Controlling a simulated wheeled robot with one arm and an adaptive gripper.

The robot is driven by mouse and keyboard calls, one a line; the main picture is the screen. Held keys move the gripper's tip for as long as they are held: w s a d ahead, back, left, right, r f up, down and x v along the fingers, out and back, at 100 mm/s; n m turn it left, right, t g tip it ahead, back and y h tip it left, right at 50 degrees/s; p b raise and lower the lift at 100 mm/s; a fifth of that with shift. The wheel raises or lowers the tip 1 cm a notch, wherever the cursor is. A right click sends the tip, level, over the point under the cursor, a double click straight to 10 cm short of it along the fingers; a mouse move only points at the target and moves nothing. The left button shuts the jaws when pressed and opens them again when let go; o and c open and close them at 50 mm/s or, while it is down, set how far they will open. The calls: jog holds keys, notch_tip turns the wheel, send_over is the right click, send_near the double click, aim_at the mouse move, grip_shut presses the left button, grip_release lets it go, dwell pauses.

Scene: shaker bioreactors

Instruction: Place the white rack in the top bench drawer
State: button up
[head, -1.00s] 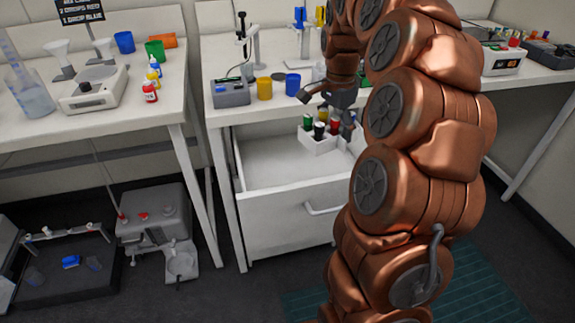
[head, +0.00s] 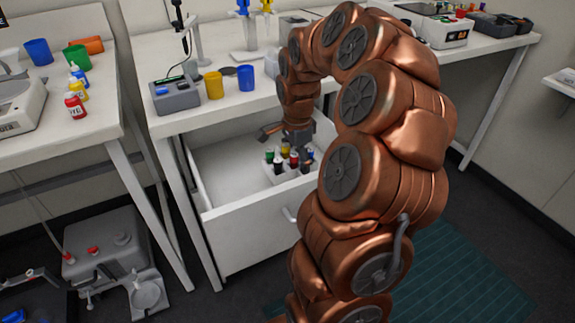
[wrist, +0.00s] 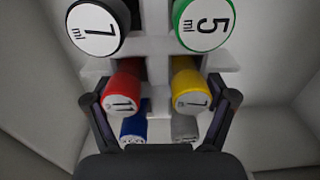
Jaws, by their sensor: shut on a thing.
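The white rack (head: 284,173) holds several vials with coloured caps and sits low inside the open top bench drawer (head: 250,222), toward its right side. My gripper (head: 297,145) is over the rack, pointing down. In the wrist view my gripper (wrist: 158,112) has one finger on each side of the rack (wrist: 155,50), shut on it. Black, green, red, yellow, blue and grey caps show there, some marked with numbers. The drawer's walls surround the rack. Whether the rack's underside touches the drawer floor cannot be told.
On the bench (head: 180,122) above the drawer stand a grey device (head: 175,96), a yellow cup (head: 213,85) and a blue cup (head: 246,78). The drawer's left part (head: 225,170) is empty. A side table with bottles (head: 76,105) stands at left.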

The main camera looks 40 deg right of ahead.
aim_at(288, 161)
notch_tip(288, 161, down, 4)
jog(key=shift+r, duration=0.2)
jog(key=shift+w+r, duration=0.1)
jog(key=shift+w, duration=0.2)
jog(key=shift+w+d, duration=0.25)
jog(key=shift+w, duration=0.6)
jog(key=shift+w+d, duration=0.2)
jog(key=shift+w, duration=0.65)
jog(key=shift+s+f, duration=0.1)
jog(key=shift+f, duration=0.5)
jog(key=shift+f, duration=0.1)
jog(key=o, duration=1.1)
jog(key=shift+c, duration=0.2)
